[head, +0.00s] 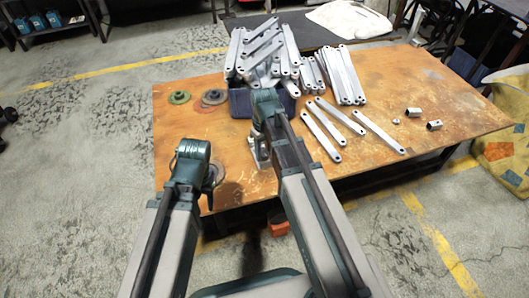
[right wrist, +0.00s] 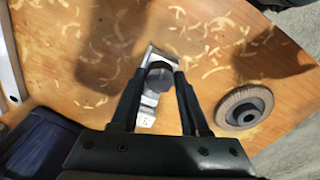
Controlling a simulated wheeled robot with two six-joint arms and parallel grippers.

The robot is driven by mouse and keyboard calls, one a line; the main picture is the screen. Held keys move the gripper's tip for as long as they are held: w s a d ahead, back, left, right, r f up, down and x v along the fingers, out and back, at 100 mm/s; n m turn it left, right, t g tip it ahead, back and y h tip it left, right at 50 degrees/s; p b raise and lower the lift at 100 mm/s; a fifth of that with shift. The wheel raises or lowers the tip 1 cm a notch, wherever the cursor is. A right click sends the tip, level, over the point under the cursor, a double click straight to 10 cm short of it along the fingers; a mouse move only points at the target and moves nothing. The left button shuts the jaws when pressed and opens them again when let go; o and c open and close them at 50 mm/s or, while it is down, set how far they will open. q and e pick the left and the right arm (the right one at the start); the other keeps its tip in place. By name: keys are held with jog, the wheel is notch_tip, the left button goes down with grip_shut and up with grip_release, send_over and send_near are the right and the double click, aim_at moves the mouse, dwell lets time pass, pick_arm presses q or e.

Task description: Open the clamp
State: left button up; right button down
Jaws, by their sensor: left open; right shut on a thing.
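The metal clamp (head: 259,151) stands at the table's front edge, partly hidden behind my right arm. In the right wrist view the clamp (right wrist: 149,101) is pale metal with a dark round knob (right wrist: 158,77) above it. My right gripper (right wrist: 160,73) is shut on the knob, with one finger on either side. In the head view my right forearm hides its fingers. My left gripper (head: 210,182) is open over the table's front left corner, apart from the clamp; its fingers are mostly hidden by its wrist.
A blue bin (head: 239,103) heaped with galvanized brackets stands behind the clamp. Loose brackets (head: 321,135) lie to its right, with small metal tube pieces (head: 434,125) further right. Abrasive discs (head: 180,97) lie at the left; a grey disc (right wrist: 243,107) lies near the clamp.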

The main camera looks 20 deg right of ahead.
jog(key=n, duration=1.5)
jog(key=shift+c, duration=2.4)
grip_release()
